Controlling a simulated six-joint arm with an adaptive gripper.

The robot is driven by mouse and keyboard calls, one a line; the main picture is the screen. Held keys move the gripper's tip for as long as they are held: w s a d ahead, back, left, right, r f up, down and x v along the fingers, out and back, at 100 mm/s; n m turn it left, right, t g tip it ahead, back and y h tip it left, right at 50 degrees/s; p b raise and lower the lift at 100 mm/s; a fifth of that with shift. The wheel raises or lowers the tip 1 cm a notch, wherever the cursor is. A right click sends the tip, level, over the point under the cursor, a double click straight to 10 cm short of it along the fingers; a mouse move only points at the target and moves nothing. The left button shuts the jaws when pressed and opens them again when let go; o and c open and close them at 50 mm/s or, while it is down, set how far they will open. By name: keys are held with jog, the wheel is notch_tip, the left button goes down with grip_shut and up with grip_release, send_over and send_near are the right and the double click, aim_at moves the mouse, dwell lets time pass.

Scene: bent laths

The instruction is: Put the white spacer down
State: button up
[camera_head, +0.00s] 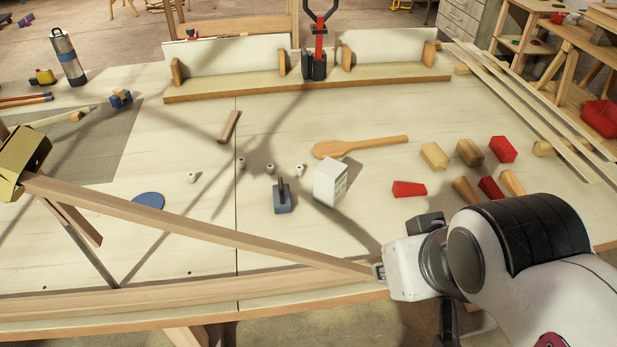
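A white block-like box (331,182) with print on its right face stands on the table right of the middle. It is the largest white loose thing there, but I cannot tell whether it is the white spacer. My arm reaches in from the lower right, and its white end part (405,268) is over the front of the table, right beside the end of a long lath (210,226). My gripper's fingers cannot be made out, so whether they hold anything is hidden. The white box stands apart from my arm, farther back and to the left.
Red blocks (408,189) and wooden blocks (434,156) lie to the right of the box. A wooden spoon (360,146) lies behind it. A blue tool (282,196) and several small pegs (241,163) are to its left. Long laths (540,110) lie along the right edge.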

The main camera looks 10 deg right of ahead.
jog(key=w+d+r+n+t+h, duration=0.1)
jog(key=w+d+r+n+t, duration=0.15)
jog(key=w+r, duration=0.55)
jog(key=w+d+r+n+t+h, duration=0.1)
jog(key=w+d+r+n+t, duration=0.2)
jog(key=w, duration=0.8)
jog(key=w+d+r+n+t+h, duration=0.15)
jog(key=w+r+n, duration=0.35)
jog(key=w, duration=0.5)
jog(key=w+a+r+n+t+y, duration=0.1)
jog(key=w+r+n+t+y, duration=0.15)
jog(key=w+n, duration=0.65)
jog(key=w+a+r+n+t+y, duration=0.15)
jog(key=w+r+n+y, duration=0.3)
jog(key=w, duration=0.85)
jog(key=w+a+f+n+g+y, duration=0.1)
jog(key=w+a+f+n+y, duration=0.35)
jog(key=w+f+n, duration=0.35)
jog(key=n+g+y, duration=0.6)
jog(key=n+g, duration=0.9)
jog(key=n, duration=0.6)
send_near(300, 171)
jog(key=shift+w+a+f, duration=0.25)
jog(key=shift+a, duration=0.2)
jog(key=shift+w+a+f, duration=0.2)
jog(key=shift+a+f, duration=0.1)
jog(key=shift+a, duration=0.15)
